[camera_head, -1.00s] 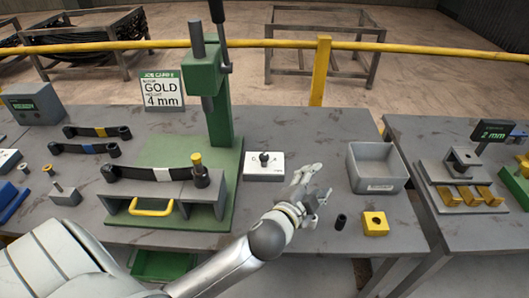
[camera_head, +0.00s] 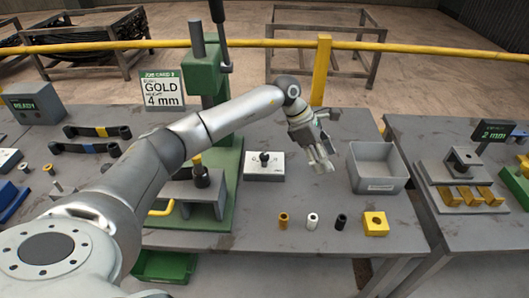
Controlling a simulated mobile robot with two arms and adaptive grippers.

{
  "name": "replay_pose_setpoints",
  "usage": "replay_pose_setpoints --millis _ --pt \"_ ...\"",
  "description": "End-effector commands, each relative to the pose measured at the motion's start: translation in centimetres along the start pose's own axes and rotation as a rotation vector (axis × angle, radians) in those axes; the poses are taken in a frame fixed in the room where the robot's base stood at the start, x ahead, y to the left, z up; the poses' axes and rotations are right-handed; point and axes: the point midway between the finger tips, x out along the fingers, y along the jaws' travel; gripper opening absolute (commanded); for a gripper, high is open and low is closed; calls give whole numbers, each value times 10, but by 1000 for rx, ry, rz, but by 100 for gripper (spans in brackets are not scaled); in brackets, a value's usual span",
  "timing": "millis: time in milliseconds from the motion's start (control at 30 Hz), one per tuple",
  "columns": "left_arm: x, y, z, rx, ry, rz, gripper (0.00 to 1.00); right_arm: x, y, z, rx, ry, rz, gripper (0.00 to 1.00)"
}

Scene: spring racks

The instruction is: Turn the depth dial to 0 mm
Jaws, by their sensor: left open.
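A small dark display (camera_head: 494,132) on the right-hand table reads 2 mm in green. I cannot make out for certain which part is the depth dial. A white plate with a black knob (camera_head: 264,160) lies on the main table beside the green press. My left gripper (camera_head: 323,164) is open and empty, pointing down above the table, right of that plate and left of the grey bin. It appears apart from both. My right gripper is not in view.
The grey bin (camera_head: 378,168) and a yellow block (camera_head: 375,222) stand at the right, near several small bushings. The green press (camera_head: 215,110) stands behind my left arm. A job card (camera_head: 162,90) reads GOLD, 4 mm. A gap separates the two tables.

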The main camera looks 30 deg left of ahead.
Motion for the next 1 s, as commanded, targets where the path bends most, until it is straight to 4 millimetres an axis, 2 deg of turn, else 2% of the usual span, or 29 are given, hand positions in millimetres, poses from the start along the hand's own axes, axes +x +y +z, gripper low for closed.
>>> replay_pose_setpoints --millis 33,100,200,300,367,433,533,1000 --pt "-26 17 -27 11 118 19 51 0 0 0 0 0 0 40" --pt "-57 30 -62 12 265 21 51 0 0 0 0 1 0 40" --pt "-96 40 -99 -6 419 15 51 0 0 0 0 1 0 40" --pt "-121 43 -119 -25 508 5 51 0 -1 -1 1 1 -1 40" --pt "-128 43 -126 -32 535 0 51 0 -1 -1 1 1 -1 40" --pt "-128 43 -131 -36 549 -4 51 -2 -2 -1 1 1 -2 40" --pt "-120 42 -136 -36 549 -7 51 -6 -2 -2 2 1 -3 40" --pt "-50 41 -177 -37 544 -5 51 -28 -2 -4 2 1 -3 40"
